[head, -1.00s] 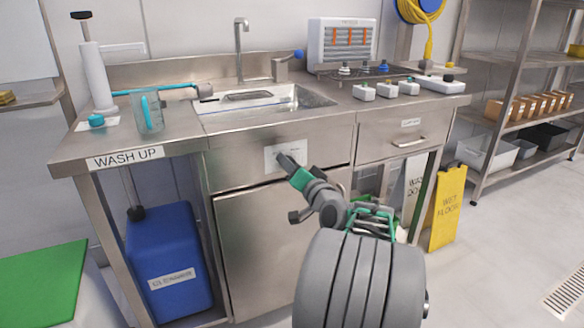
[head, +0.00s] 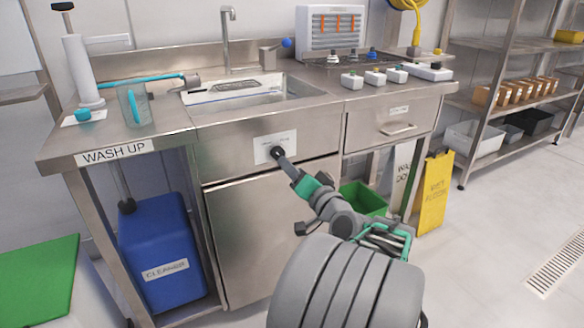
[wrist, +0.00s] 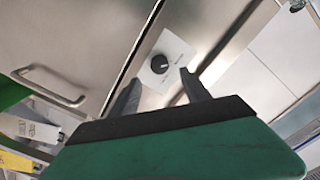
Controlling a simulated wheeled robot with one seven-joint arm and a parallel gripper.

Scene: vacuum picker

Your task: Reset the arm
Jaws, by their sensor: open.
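My gripper (head: 287,165) is in front of the steel sink cabinet (head: 255,230), close to a white plate (head: 264,146) with a round black knob (head: 277,152). In the wrist view my gripper (wrist: 160,78) is open, with its two dark fingers apart and nothing between them. The knob (wrist: 160,64) shows beyond the gap between the fingertips, on its white plate (wrist: 180,48). Whether the fingers are wholly clear of the knob is hard to tell. My grey arm runs down toward the lower right in the head view.
The sink counter (head: 180,135) overhangs close above the gripper. A drawer handle (head: 398,130) sticks out to the right. A blue cleaner container (head: 160,240) stands below left, a green bin (head: 364,197) behind my arm, and a yellow wet-floor sign (head: 434,195) right. Floor at right is clear.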

